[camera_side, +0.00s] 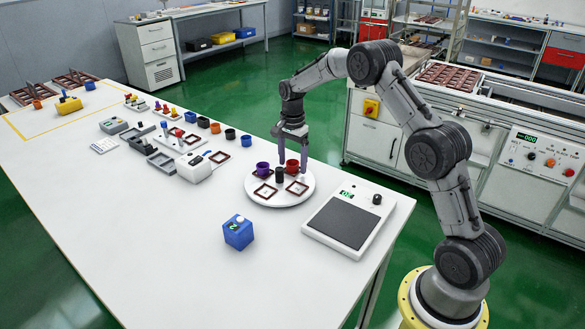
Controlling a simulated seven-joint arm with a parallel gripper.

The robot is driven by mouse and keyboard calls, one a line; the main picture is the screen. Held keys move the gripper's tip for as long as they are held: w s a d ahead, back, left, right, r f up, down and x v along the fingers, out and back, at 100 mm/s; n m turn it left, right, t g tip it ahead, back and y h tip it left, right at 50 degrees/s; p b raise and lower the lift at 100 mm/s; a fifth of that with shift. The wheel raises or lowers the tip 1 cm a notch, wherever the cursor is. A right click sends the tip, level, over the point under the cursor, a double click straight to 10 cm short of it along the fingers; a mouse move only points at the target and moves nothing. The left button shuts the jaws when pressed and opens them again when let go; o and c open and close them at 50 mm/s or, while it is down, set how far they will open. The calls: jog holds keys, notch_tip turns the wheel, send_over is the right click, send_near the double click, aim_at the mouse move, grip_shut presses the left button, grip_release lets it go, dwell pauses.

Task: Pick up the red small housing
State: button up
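A small red cup-shaped housing (293,167) stands upright on a white round plate (259,198), towards its back right. My gripper (292,160) points straight down over it. One finger is to the left of the red housing and the other to its right, with the housing between them. The fingers are apart, and whether either touches the housing is too small to tell. The gripper seems open. A purple cup (263,169) and a black cylinder (279,175) stand just to the left on the same plate.
Dark square frames (265,191) lie on the plate. A scale (348,219) stands to its right, a blue box (238,232) in front. Small cups, trays and a white device (195,166) are to the left. The table's front left is clear.

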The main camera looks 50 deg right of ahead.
grip_shut()
jog(key=shift+r, duration=0.1)
